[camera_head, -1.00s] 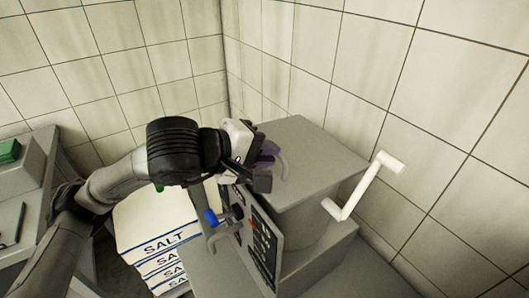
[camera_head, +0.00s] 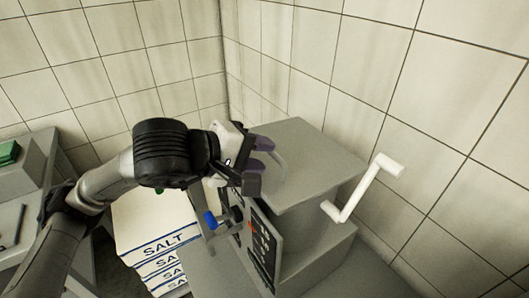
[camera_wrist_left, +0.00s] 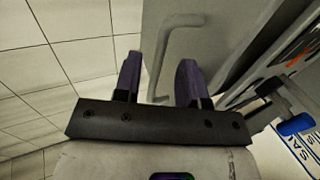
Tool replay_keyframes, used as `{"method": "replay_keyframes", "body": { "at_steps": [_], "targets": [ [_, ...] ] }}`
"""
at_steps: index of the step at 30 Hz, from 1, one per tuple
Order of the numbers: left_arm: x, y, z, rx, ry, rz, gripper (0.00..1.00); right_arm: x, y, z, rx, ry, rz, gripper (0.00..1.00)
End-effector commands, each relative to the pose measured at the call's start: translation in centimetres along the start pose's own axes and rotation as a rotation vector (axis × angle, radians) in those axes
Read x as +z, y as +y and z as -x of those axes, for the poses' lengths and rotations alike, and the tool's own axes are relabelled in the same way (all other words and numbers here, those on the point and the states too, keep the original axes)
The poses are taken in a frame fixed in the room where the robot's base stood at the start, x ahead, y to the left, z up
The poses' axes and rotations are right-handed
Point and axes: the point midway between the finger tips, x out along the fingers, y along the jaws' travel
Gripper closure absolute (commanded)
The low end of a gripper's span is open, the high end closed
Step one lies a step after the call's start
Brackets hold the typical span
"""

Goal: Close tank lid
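The tank lid (camera_head: 317,160) is a flat grey plate lying roughly level over the grey tank (camera_head: 310,232); how tightly it sits cannot be told. My right gripper is not in view.
A white crank (camera_head: 364,187) sticks out at the tank's right. A control panel (camera_head: 264,246) and a blue-tipped lever (camera_head: 212,219) are at the front left. Stacked salt bags (camera_head: 150,228) lie further left. Tiled walls stand close behind and right.

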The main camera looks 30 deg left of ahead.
Motion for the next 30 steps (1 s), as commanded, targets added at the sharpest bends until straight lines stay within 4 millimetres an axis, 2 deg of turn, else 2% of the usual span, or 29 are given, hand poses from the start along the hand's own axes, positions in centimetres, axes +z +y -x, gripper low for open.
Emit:
{"method": "replay_keyframes", "body": {
  "at_steps": [9,15,21,30],
  "targets": [
    [-0.1,0.1,6.4,0.001,0.005,-0.003,0.62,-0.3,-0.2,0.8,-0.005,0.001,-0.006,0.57],
    [0.0,0.0,9.6,-0.001,0.004,-0.001,0.62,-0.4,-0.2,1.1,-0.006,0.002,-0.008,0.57],
    [0.0,0.0,11.5,0.000,0.002,0.000,0.62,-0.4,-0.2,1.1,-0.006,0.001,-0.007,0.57],
    [0.0,0.0,12.1,0.000,0.000,0.000,0.62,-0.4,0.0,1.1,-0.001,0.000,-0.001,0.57]
  ]
}}
